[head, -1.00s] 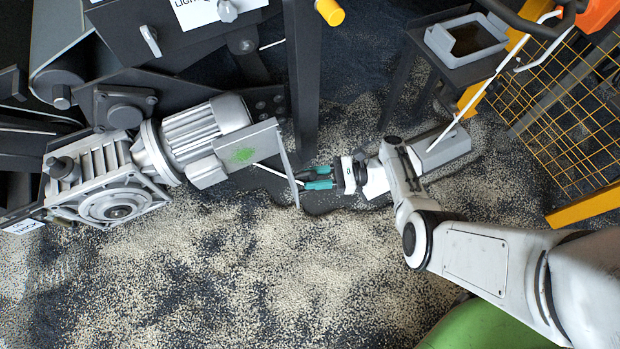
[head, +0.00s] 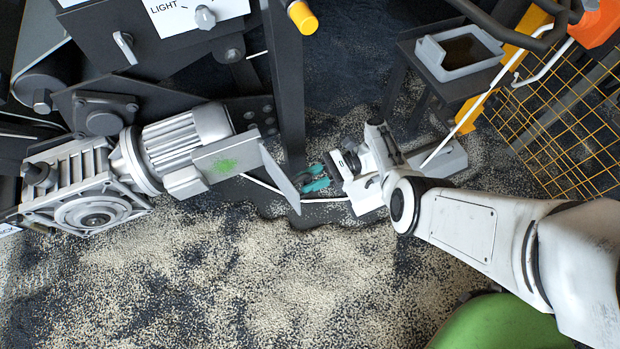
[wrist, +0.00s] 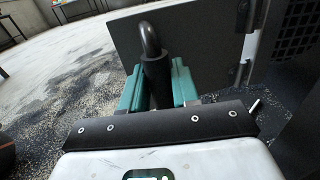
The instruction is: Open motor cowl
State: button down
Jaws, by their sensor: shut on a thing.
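The motor cowl shows in the head view as a flat grey panel (head: 281,182) at the right end of the motor (head: 190,140). It stands out at an angle from a grey box with a green mark (head: 214,160). In the wrist view the dark panel (wrist: 195,45) fills the upper middle, with hinge-like fittings at its right edge. My gripper (head: 313,179), with teal fingertips, is just right of the panel. In the wrist view its fingers (wrist: 158,85) are shut around a dark handle with a grey loop (wrist: 150,42) on top. The handle's lower part is hidden.
A dark upright post (head: 288,90) stands behind the panel. A grey tray on a stand (head: 460,50) and a yellow mesh guard (head: 560,100) are at the right. A white cable runs low behind my gripper. The granule-strewn floor (head: 230,280) in front is clear.

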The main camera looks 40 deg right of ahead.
jog(key=shift+w+r, duration=0.1)
jog(key=shift+w, duration=0.25)
jog(key=c, duration=0.9)
grip_release()
jog(key=shift+c, duration=0.2)
jog(key=shift+s, duration=0.1)
jog(key=b+v, duration=0.2)
jog(key=v, duration=0.8)
jog(key=shift+d, duration=0.3)
jog(key=shift+s, duration=0.1)
